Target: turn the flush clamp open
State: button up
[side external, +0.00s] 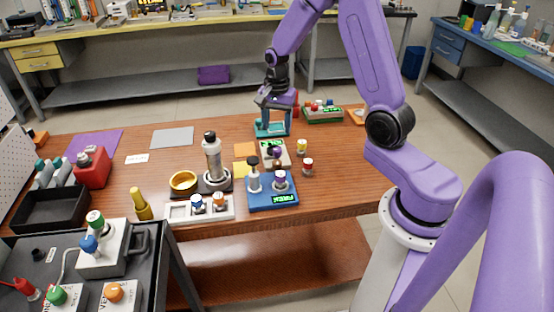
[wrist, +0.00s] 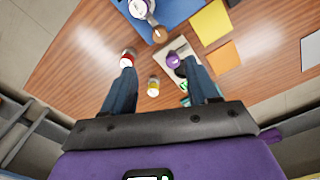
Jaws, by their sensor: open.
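I cannot tell for sure which part is the flush clamp. A teal stand (side external: 271,130) with upright parts is at the back middle of the table in the side view. My gripper (side external: 276,112) hangs over or just by this stand, and its fingers blend with the uprights. In the wrist view my gripper (wrist: 158,68) is open, with two dark blue fingers spread apart and nothing between their tips. A grey device with a dark purple knob (wrist: 173,60) lies near the right fingertip. A sliver of teal (wrist: 185,98) shows beside the right finger, mostly hidden.
A yellow-topped vial (side external: 301,147) and a red-topped vial (side external: 308,166) stand right of the grey device. A blue device (side external: 272,200) with a lit display is in front.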

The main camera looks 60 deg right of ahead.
aim_at(277, 161)
notch_tip(277, 161, down, 14)
jog(key=shift+r, duration=0.1)
dwell(0.5)
jog(key=c, duration=1)
jog(key=shift+c, duration=0.2)
